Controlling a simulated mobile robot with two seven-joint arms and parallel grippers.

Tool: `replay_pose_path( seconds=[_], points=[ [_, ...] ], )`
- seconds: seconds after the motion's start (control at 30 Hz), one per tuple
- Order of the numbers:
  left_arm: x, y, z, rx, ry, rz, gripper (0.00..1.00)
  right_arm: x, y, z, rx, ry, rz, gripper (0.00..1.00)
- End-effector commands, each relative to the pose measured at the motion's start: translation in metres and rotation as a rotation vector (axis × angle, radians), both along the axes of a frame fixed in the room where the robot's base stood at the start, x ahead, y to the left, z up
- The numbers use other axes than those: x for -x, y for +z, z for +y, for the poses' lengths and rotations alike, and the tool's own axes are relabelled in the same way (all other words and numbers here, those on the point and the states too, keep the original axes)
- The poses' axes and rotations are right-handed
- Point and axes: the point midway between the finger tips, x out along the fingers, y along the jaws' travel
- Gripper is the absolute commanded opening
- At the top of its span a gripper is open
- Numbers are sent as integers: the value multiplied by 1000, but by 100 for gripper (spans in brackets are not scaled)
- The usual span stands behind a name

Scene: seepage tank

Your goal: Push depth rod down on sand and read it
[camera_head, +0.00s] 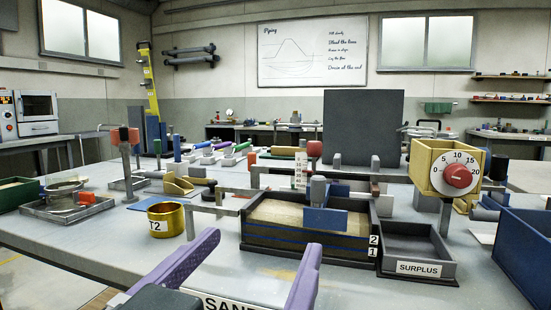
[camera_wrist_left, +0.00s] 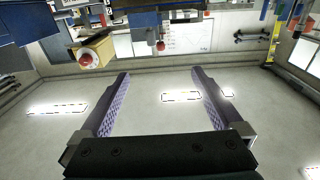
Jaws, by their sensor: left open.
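The tank (camera_head: 300,243) is a dark open box with pale sand (camera_head: 285,214) inside, standing at the middle of the table in the head view. A blue plate (camera_head: 325,220) with a grey block above it stands at the sand's right part. An upright white strip with marks (camera_head: 300,172) rises behind the tank; it may be the depth rod, but its numbers are too small to read. My left gripper (camera_head: 262,243) has two purple fingers spread wide in front of the tank. They also show empty in the left wrist view (camera_wrist_left: 160,75). My right gripper is not in view.
A grey tray labelled SURPLUS (camera_head: 418,268) adjoins the tank on the right. A brass cup marked T2 (camera_head: 166,220) stands left of it. A yellow box with a red dial (camera_head: 458,176) stands at the right, near a blue bin (camera_head: 522,250). Bare tabletop (camera_head: 110,235) lies at the left.

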Motion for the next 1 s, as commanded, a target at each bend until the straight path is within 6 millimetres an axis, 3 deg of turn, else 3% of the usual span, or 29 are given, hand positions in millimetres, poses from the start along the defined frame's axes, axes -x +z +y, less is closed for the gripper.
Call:
replay_pose_path(
  seconds=[0.2,0.47,0.57,0.73,0.8,1.0],
  points=[
    [39,-1,13,-2,0,3,100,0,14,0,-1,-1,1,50],
    [58,1,23,-9,5,17,100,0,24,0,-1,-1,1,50],
    [56,9,35,-39,28,105,100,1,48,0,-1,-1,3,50],
    [63,24,79,-146,99,446,100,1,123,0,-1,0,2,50],
    [76,29,100,-192,124,610,100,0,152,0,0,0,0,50],
    [131,53,144,-290,159,1003,100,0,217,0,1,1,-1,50]
  ],
)
